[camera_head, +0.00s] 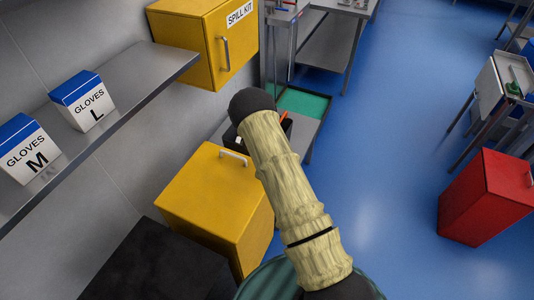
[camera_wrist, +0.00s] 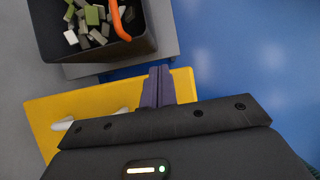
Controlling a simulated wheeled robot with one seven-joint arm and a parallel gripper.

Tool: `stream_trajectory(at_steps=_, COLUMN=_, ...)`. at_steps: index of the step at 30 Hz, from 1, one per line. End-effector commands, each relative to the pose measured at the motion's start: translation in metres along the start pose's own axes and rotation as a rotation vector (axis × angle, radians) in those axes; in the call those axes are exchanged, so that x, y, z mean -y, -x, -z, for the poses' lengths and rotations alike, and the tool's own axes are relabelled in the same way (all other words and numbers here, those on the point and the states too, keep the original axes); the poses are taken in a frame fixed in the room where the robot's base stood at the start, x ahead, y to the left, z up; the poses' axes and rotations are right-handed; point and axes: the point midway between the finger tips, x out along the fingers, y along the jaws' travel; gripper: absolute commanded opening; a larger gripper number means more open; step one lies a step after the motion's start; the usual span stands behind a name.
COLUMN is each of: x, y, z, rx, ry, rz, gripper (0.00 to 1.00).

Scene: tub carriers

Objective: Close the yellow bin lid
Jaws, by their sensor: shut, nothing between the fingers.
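The yellow bin (camera_head: 215,200) stands by the wall in the head view. Its yellow lid (camera_head: 200,173) lies down over the top, with a pale handle (camera_head: 233,155) near the far edge. I cannot tell whether the lid is fully flush. In the wrist view the lid (camera_wrist: 50,105) fills the lower left, and its handle (camera_wrist: 63,124) is partly covered by my gripper's body. My gripper (camera_wrist: 158,82) is shut and empty, its fingers over the lid's edge. I cannot tell whether they touch it. In the head view my arm hides the gripper.
A black container (camera_wrist: 95,45) with small blocks and an orange handle sits just beyond the bin. A yellow spill kit cabinet (camera_head: 205,45) hangs above, and a shelf (camera_head: 110,110) with glove boxes is at left. A red bin (camera_head: 487,195) stands right. Blue floor between is clear.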

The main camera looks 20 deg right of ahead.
Motion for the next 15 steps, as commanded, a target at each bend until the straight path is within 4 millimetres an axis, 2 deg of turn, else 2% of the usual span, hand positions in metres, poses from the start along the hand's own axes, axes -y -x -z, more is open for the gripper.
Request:
stream_trajectory(at_steps=1, x=0.0, y=-0.014, z=0.007, rx=0.0, ry=0.001, rz=-0.001, gripper=0.0)
stream_trajectory(at_steps=6, x=0.001, y=-0.033, z=0.015, rx=0.0, ry=0.002, rz=-0.001, gripper=0.0)
stream_trajectory(at_steps=15, x=0.003, y=-0.045, z=0.022, rx=-0.002, ry=0.001, rz=0.0, gripper=0.0)
